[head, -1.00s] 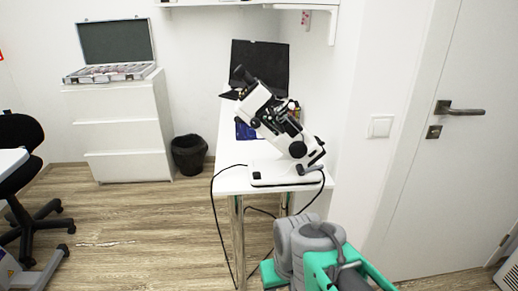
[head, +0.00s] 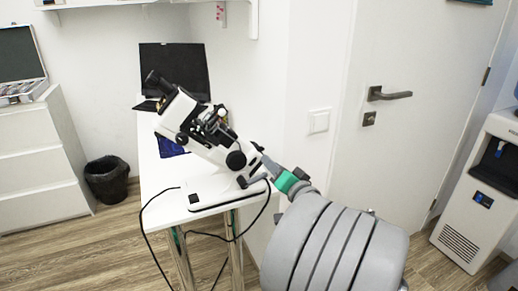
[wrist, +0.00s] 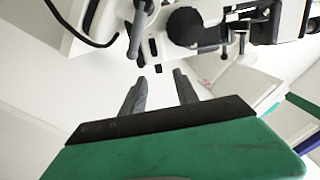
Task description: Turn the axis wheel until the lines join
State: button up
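A white tilted eye instrument with black parts (head: 204,128) stands on the white table. A large round black knob (head: 236,160) is on its side, and it also shows in the wrist view (wrist: 185,26). A smaller black knob (head: 182,138) sits higher on the body. I cannot tell which part is the axis wheel, and no lines are visible. My gripper (wrist: 160,76) is open, its two grey fingers apart with nothing between them. They point at the instrument's lower part, short of the large knob. In the head view my gripper (head: 269,165) is at the instrument's lower right.
The white table (head: 160,208) has a black laptop (head: 176,70) at its back and a black cable (head: 150,208) hanging off its front. A bin (head: 107,180) and drawers (head: 38,155) stand left. A door (head: 425,120) and water cooler (head: 480,195) are right.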

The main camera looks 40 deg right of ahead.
aim_at(263, 149)
jog(key=shift+m+h, duration=0.3)
jog(key=x, duration=0.5)
jog(key=d+x, duration=0.1)
jog(key=x, duration=0.1)
jog(key=shift+w+d+r, duration=0.1)
jog(key=shift+r, duration=0.25)
jog(key=shift+c, duration=0.4)
grip_shut()
